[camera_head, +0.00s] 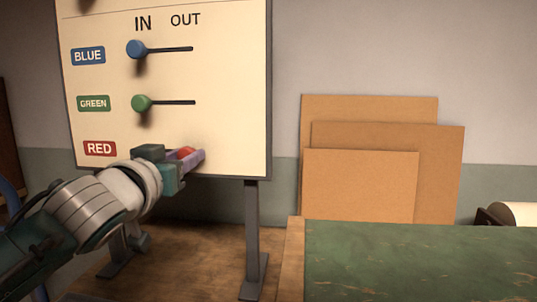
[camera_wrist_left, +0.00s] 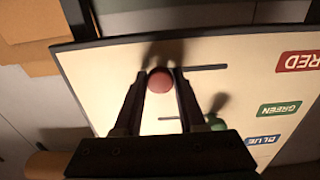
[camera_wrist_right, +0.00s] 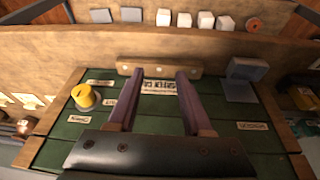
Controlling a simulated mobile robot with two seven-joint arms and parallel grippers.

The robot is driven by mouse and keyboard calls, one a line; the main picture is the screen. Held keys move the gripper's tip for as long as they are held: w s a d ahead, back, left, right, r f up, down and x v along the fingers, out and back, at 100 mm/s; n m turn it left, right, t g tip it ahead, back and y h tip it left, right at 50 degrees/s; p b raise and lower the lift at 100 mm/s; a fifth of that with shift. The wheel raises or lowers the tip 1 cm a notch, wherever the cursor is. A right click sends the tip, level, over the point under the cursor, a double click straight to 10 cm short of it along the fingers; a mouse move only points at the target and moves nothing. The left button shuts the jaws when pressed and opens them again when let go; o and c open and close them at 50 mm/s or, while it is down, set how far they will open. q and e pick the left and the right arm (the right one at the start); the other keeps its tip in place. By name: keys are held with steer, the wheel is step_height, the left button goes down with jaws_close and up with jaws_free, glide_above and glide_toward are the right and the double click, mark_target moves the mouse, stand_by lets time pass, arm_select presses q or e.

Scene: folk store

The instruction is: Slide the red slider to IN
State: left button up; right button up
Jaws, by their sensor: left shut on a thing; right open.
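The upright cream panel (camera_head: 230,90) carries blue, green and red slider rows under the words IN and OUT. The red slider knob (camera_head: 186,153) is mostly behind my left gripper (camera_head: 192,157). It sits below the OUT side, to the right of the RED label (camera_head: 100,148). In the left wrist view, the fingers of my left gripper (camera_wrist_left: 160,82) are shut on the round red knob (camera_wrist_left: 160,80), one on each side. Its dark slot (camera_wrist_left: 207,67) runs from the knob toward the RED label. My right gripper (camera_wrist_right: 155,100) is open and empty above a green surface.
The blue knob (camera_head: 136,49) and green knob (camera_head: 141,103) are at the IN ends of their slots. Brown boards (camera_head: 360,185) lean on the wall to the right. A green worktop (camera_head: 420,260) is at front right. The right wrist view shows a yellow knob (camera_wrist_right: 84,96).

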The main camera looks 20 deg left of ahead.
arm_select(q)
steer(key=s+a+p, duration=0.1)
steer(key=a, duration=0.6)
steer(key=shift+s+a, duration=0.35)
steer(key=shift+s, duration=0.05)
steer(key=o, duration=1.1)
steer(key=shift+d, duration=0.1)
steer(key=shift+s, duration=0.1)
steer(key=p+v, duration=0.4)
steer(key=v, duration=0.5)
steer(key=shift+p, duration=0.4)
